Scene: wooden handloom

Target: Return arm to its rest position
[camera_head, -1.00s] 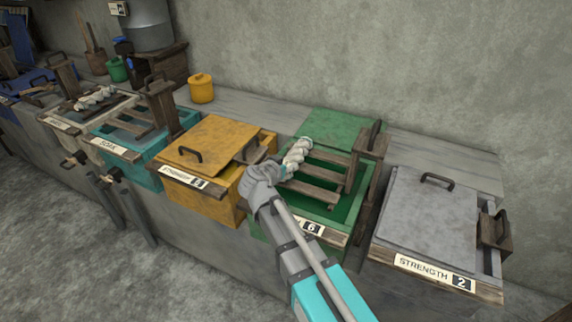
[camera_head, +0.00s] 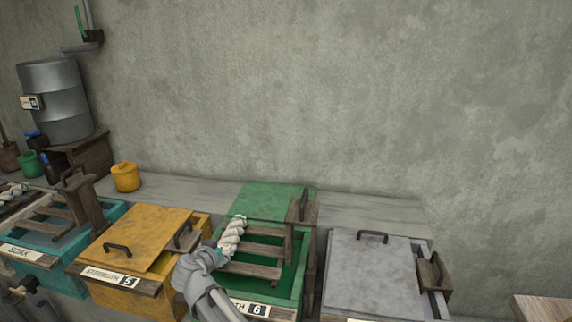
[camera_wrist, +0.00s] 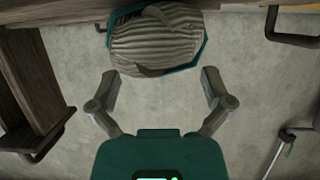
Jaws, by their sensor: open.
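My gripper (camera_wrist: 160,88) is open in the wrist view, its two fingers spread apart with nothing between them. A bundle of pale twisted yarn (camera_wrist: 155,42) with a teal edge shows just beyond the fingertips. In the head view my arm reaches up from the bottom to the green vat (camera_head: 290,275), labelled 6. A pale twisted skein (camera_head: 231,236) lies at the left end of that vat's wooden slats, close to my wrist. My fingers are hidden there behind the wrist.
A yellow lidded vat (camera_head: 150,235) stands left and a grey lidded vat (camera_head: 370,275) right. A teal vat (camera_head: 45,250), a yellow pot (camera_head: 125,177) and a metal drum (camera_head: 55,100) are farther left. A wooden surface (camera_head: 545,308) shows at the lower right.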

